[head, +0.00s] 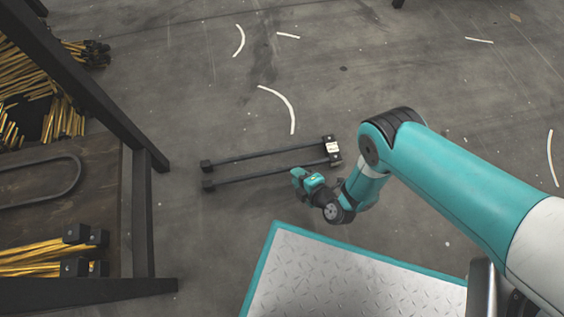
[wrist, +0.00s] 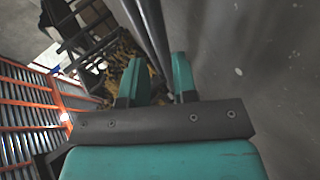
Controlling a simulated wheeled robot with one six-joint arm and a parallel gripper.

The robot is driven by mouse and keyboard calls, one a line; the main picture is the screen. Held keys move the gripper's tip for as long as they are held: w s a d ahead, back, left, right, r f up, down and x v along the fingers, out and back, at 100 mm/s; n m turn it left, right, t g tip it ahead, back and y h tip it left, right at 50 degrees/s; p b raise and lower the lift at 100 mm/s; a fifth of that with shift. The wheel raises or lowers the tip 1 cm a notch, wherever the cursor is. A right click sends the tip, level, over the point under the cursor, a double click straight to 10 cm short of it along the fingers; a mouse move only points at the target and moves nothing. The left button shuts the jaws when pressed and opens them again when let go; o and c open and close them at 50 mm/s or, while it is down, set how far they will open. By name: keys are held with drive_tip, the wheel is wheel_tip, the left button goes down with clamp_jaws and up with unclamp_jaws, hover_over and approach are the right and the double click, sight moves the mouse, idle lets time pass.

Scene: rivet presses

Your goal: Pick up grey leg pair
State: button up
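The grey leg pair shows in the head view as two long dark parallel bars (head: 265,154) with black end blocks and a white label at the right end. It lies left of my arm, and I cannot tell whether it rests on the floor. My gripper (head: 298,179) is just below the lower bar, near its right part. In the wrist view two grey bars (wrist: 154,30) run down from the top toward the space between my teal fingers (wrist: 160,82). The fingers stand apart with a gap between them. I cannot tell whether they touch a bar.
A dark rack (head: 138,140) with yellow rods (head: 40,252) stands at the left. An orange-framed shelf (wrist: 30,110) shows in the wrist view. A teal-edged metal plate (head: 335,275) is at the bottom. The floor behind the leg pair is clear, with white marks.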

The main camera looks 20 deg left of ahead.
sight(288, 170)
drive_tip(key=shift+w+a+f+b, duration=0.2)
drive_tip(key=shift+a+f+b, duration=0.25)
drive_tip(key=shift+b, duration=0.65)
drive_tip(key=shift+w+a+f+b, duration=0.2)
drive_tip(key=shift+a+f+b, duration=0.25)
drive_tip(key=shift+b, duration=0.6)
drive_tip(key=b+x, duration=0.2)
drive_tip(key=b, duration=0.1)
drive_tip(key=shift+w+a+b, duration=0.1)
drive_tip(key=shift+a+b, duration=0.2)
drive_tip(key=shift+b, duration=0.1)
drive_tip(key=shift+w+a+r, duration=0.15)
clamp_jaws()
